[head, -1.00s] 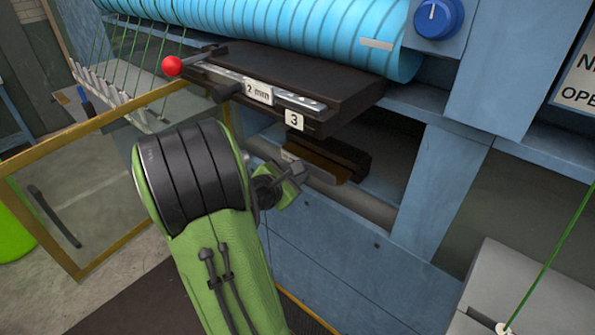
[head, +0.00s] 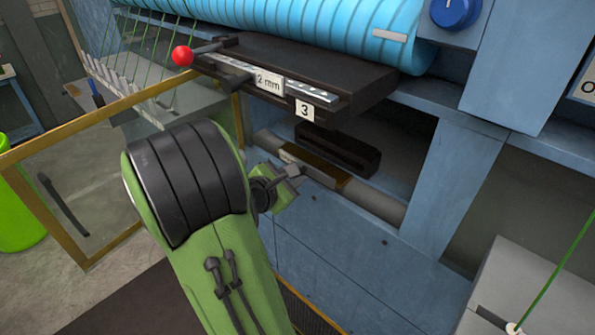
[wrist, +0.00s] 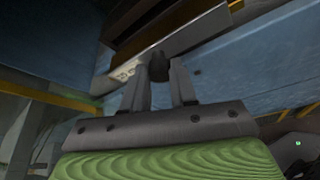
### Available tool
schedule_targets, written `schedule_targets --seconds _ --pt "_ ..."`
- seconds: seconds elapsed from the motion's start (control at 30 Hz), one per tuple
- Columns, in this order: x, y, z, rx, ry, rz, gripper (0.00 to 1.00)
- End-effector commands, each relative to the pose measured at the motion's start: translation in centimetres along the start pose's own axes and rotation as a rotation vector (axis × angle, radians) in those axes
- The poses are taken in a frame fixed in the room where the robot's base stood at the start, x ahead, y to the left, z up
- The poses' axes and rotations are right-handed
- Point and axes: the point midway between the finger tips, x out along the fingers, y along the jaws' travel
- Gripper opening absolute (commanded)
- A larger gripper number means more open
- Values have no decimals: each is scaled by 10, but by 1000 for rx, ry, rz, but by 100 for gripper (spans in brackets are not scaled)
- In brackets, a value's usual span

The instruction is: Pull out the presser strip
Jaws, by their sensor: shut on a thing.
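The presser strip (head: 320,171) is a long piece with a brown top and a grey metal front, below the plate marked 3. In the head view it lies in front of a black slotted block (head: 340,150), with a gap between them. In the wrist view its metal front (wrist: 200,37) runs across the top, with a small label at left. A dark knob (wrist: 157,65) projects from that front. My gripper (wrist: 157,74) is shut on the knob, one finger on each side. In the head view my gripper (head: 297,173) is partly hidden by my wrist.
A dark plate (head: 330,75) with "2 mm" and "3" tags overhangs the strip. A red-balled lever (head: 182,56) sticks out at its left. A yellow-framed clear panel (head: 70,180) stands left of my arm. A blue machine post (head: 448,180) is at right.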

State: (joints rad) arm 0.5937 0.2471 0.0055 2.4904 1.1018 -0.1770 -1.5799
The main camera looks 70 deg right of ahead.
Motion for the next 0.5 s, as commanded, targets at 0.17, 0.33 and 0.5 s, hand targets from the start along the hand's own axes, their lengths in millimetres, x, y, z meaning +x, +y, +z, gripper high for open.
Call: schedule_targets --seconds 0.17,0.33,0.5 --pt "-12 1 -5 -1 1 4 0" --pt "-22 1 -9 -1 0 4 0" --pt "-33 1 -14 -2 0 2 0"
